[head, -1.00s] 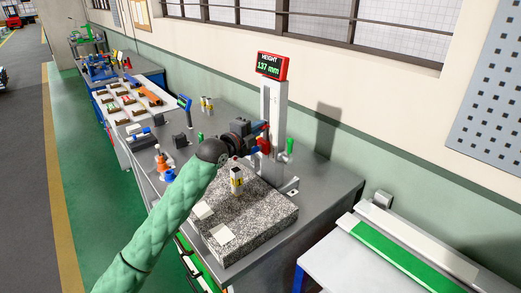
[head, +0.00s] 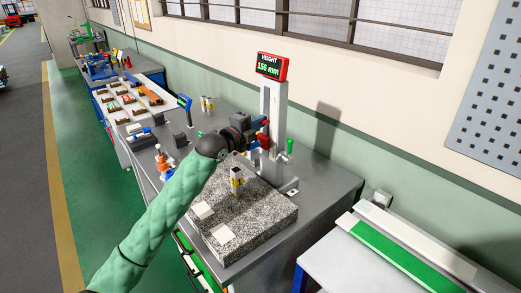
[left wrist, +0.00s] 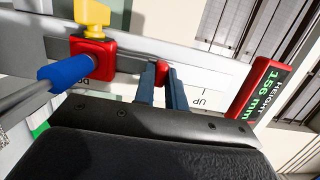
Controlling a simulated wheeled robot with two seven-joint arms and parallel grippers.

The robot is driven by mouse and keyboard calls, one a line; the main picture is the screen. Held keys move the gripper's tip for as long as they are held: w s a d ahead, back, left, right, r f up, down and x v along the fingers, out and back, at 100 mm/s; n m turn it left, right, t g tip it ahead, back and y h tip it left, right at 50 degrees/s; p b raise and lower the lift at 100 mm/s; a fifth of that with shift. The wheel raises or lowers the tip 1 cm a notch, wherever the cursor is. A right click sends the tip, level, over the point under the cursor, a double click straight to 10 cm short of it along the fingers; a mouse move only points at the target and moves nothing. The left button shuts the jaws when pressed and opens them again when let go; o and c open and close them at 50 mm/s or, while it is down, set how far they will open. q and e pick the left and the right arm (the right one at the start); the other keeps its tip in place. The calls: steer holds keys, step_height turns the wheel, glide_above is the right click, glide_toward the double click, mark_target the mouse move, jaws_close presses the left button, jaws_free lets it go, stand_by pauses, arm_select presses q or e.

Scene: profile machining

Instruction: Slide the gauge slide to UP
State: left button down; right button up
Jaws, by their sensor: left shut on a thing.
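The height gauge has a pale upright column (head: 273,105) with a red-framed display (head: 268,66) on top reading HEIGHT 156 mm; the display also shows at the right of the left wrist view (left wrist: 262,88). My left gripper (head: 264,127) is at the front of the column, below the display. In the left wrist view its two dark fingers (left wrist: 161,88) are shut on a small red part (left wrist: 161,72) of the gauge slide, at a slot in the pale plate. An UP label (left wrist: 200,101) is printed beside the fingers, toward the display. My right gripper is not in view.
A red block with a yellow top (left wrist: 91,45) and a blue handle (left wrist: 65,72) sit left of the fingers. A speckled granite plate (head: 255,222) bears a small yellow-and-dark block (head: 236,180) and pale plates.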

arm_select(q)
steer(key=shift+r+p, duration=0.45)
steer(key=shift+r, duration=0.75)
steer(key=shift+r+p, duration=0.9)
steer(key=shift+r, duration=1.25)
steer(key=shift+r, duration=0.45)
steer(key=c, duration=1.2)
jaws_free()
steer(key=shift+f, duration=0.1)
steer(key=shift+c, duration=0.2)
steer(key=v, duration=0.6)
steer(key=shift+w+a, duration=0.4)
